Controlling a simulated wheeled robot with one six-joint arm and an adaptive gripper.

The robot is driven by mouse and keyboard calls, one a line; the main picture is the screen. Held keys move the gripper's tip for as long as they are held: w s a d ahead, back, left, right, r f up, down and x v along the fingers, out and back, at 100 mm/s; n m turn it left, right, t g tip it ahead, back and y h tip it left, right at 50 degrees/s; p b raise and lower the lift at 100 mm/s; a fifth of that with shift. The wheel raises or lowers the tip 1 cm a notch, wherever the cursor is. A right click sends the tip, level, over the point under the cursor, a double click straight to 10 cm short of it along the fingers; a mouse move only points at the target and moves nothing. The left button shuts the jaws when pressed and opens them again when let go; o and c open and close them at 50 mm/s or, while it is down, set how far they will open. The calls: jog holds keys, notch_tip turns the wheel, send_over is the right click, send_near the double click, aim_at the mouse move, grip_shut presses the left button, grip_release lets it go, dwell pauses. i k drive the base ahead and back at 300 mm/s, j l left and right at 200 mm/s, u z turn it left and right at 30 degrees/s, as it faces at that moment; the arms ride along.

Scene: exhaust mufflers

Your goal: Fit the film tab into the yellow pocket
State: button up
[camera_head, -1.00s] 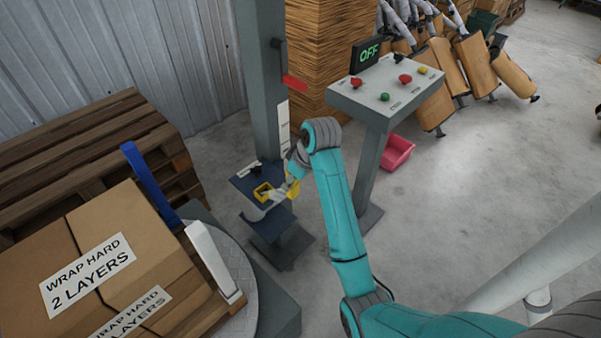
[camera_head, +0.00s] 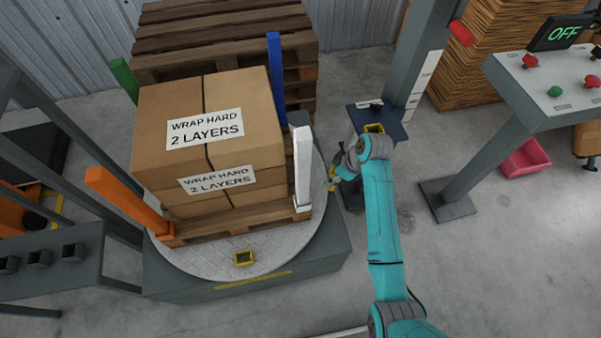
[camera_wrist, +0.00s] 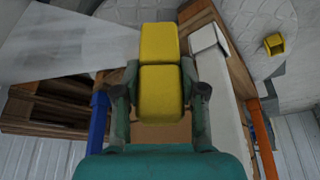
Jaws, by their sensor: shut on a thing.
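My gripper (camera_head: 338,178) is shut on the yellow film tab (camera_wrist: 160,85), which sits between its fingers in the wrist view. The tab also shows small in the head view (camera_head: 331,178), beside the turntable's right edge. Pale, see-through film (camera_wrist: 75,45) spreads left from the tab in the wrist view. A yellow pocket (camera_head: 244,258) with an open top stands on the turntable's front rim; it also shows in the wrist view (camera_wrist: 275,44), apart from the tab. Another yellow pocket (camera_head: 373,128) is on the dark blue carriage by the column.
Boxes (camera_head: 210,130) on a pallet fill the grey turntable (camera_head: 285,262). White (camera_head: 302,165), blue (camera_head: 276,75), orange (camera_head: 125,200) and green (camera_head: 125,78) posts stand at its corners. A control stand (camera_head: 550,90) reading OFF is at right. Floor in front right is clear.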

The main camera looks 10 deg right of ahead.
aim_at(253, 254)
jog(key=j+z, duration=0.1)
jog(key=z, duration=0.3)
jog(key=k+j+z, duration=0.1)
jog(key=z, duration=0.35)
jog(key=j+z, duration=0.1)
jog(key=z, duration=0.3)
jog(key=k+j+z, duration=0.1)
jog(key=z, duration=0.25)
jog(key=k+z, duration=0.3)
jog(key=k+j+z, duration=0.1)
jog(key=z, duration=0.25)
jog(key=k+j+u, duration=0.1)
jog(key=k, duration=0.55)
jog(key=k+u, duration=0.1)
jog(key=u, duration=0.3)
jog(key=k+u, duration=0.1)
jog(key=u, duration=0.3)
jog(key=k+j+u, duration=0.1)
jog(key=u, duration=0.3)
jog(key=i+j+u, duration=0.15)
jog(key=u, duration=0.35)
jog(key=i+j+u, duration=0.25)
jog(key=u, duration=0.2)
